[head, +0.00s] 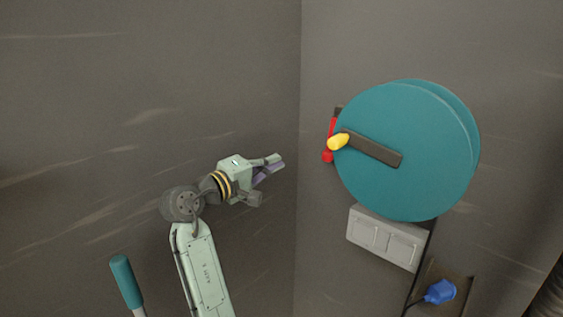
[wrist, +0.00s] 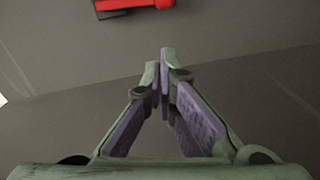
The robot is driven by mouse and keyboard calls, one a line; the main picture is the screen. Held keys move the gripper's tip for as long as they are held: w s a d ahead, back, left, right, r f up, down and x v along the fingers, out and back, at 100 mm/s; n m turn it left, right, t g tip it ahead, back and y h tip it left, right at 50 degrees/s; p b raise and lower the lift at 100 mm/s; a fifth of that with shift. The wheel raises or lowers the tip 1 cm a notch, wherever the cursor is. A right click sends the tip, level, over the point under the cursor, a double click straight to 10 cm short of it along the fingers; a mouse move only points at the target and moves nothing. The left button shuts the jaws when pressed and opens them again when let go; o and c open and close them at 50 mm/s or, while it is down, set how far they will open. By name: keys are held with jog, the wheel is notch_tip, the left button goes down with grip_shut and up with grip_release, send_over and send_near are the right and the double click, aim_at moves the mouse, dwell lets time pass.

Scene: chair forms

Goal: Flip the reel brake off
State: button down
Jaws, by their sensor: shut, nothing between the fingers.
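The reel (head: 400,190) is a large teal disc on the right wall, with a dark crank arm (head: 375,149) and a yellow knob (head: 338,142). The red brake lever (head: 328,154) shows at the reel's left edge, partly hidden behind the knob. In the wrist view the red lever (wrist: 135,4) is at the top edge, cut off by the frame, beyond my fingertips. My gripper (head: 280,161) is left of the reel, pointing right toward the lever, with a clear gap between them. Its fingertips (wrist: 160,58) are together with nothing between them.
A grey double box (head: 385,238) is below the reel, with a blue plug (head: 440,291) in a socket lower right. A teal-handled object (head: 126,281) stands at lower left. A wall corner runs vertically between my gripper and the reel. The space before the lever is free.

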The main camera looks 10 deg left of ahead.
jog(key=w+d+p, duration=0.2)
jog(key=w+d, duration=0.5)
jog(key=d, duration=0.1)
jog(key=shift+w+d+f, duration=0.15)
jog(key=shift+d+f, duration=0.2)
jog(key=shift+d, duration=0.05)
jog(key=d+p, duration=0.1)
jog(key=d+n+p, duration=0.1)
jog(key=p, duration=0.1)
jog(key=shift+s+f+n, duration=0.2)
jog(key=shift+s+n, duration=0.1)
jog(key=shift+s, duration=0.05)
